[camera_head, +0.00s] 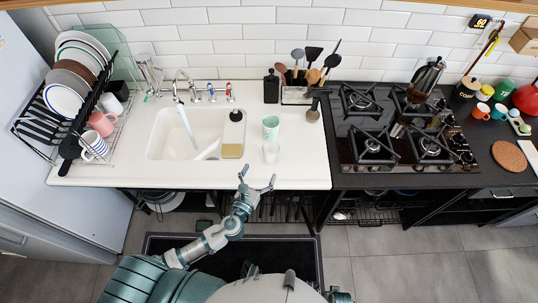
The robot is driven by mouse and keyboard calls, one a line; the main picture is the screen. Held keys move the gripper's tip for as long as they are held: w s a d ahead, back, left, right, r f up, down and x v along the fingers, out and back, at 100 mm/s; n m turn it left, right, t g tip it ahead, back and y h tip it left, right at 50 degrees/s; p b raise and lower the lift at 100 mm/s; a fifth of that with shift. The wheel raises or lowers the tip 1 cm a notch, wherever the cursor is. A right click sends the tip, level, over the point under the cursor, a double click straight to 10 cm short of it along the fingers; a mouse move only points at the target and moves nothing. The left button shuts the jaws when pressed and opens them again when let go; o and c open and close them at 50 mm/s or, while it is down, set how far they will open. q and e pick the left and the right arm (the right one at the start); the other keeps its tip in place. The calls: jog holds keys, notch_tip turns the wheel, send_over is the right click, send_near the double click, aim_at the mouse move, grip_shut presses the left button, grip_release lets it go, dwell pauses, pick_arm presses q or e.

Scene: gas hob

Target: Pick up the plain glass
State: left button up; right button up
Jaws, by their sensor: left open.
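The plain glass (271,153) stands upright on the white counter, right of the sink and close to the counter's front edge. It is clear and hard to make out against the white. A green patterned glass (270,127) stands just behind it. My left gripper (258,174) is open and empty at the counter's front edge, in front of the plain glass and a little left of it. Its fingers point toward the counter and appear apart from the glass. My right gripper does not show.
A sink (181,134) with a tap lies to the left, beside a dish rack (72,100) with plates and mugs. A utensil holder (296,95) and dark bottle (271,87) stand behind the glasses. A gas hob (400,152) is to the right.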

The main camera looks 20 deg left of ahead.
aim_at(269, 155)
pick_arm(q)
jog(key=w, duration=0.5)
jog(key=shift+d, duration=0.4)
jog(key=shift+w+d, duration=0.25)
jog(key=shift+w, duration=0.3)
jog(key=w, duration=0.5)
jog(key=shift+a, duration=0.3)
jog(key=shift+d, duration=0.15)
jog(key=c, duration=1.4)
